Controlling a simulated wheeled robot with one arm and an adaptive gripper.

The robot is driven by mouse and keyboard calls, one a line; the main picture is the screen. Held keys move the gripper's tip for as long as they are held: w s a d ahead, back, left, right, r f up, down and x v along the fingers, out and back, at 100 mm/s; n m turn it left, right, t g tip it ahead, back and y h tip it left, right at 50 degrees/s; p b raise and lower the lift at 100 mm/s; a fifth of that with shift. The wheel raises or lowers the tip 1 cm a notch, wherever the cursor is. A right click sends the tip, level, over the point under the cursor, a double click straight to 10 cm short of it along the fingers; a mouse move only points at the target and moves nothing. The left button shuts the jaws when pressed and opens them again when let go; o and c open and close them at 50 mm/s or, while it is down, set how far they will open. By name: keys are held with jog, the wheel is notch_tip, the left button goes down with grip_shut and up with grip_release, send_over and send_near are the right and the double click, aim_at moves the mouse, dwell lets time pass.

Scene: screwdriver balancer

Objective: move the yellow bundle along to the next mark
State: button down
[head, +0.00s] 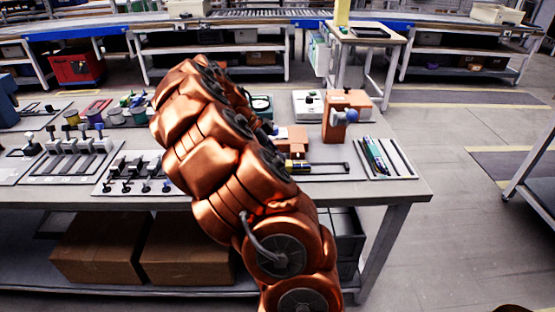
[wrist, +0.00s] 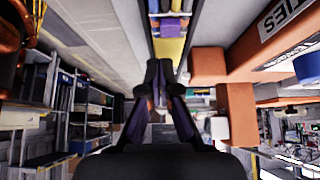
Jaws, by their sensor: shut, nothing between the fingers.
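A yellow piece (wrist: 168,50), which looks like the yellow bundle, lies in a narrow channel between pale side strips in the wrist view. Purple, orange and blue pieces sit just beyond it. A small yellow and dark item (head: 293,166) shows at the left of a dark bar on the table in the head view, partly behind my arm; I cannot tell if it is the same thing. My gripper (wrist: 162,72) is shut and empty, its tips just short of the yellow piece in the picture. In the head view my arm hides the gripper. No mark can be made out.
Orange blocks (wrist: 243,105) stand close on the right of my fingers in the wrist view. An orange stand with a blue knob (head: 349,116) and a tray of long tools (head: 376,156) are on the table. Levers (head: 78,150) fill the left. The front right edge (head: 415,189) is clear.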

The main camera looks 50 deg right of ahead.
jog(key=w+a, duration=0.2)
jog(key=w, duration=0.1)
jog(key=w+a+b, duration=0.1)
jog(key=w+a, duration=0.3)
jog(key=w, duration=0.1)
jog(key=shift+w+a, duration=0.3)
jog(key=shift+a, duration=0.1)
jog(key=shift+w+a+r, duration=0.1)
jog(key=shift+w+a, duration=0.2)
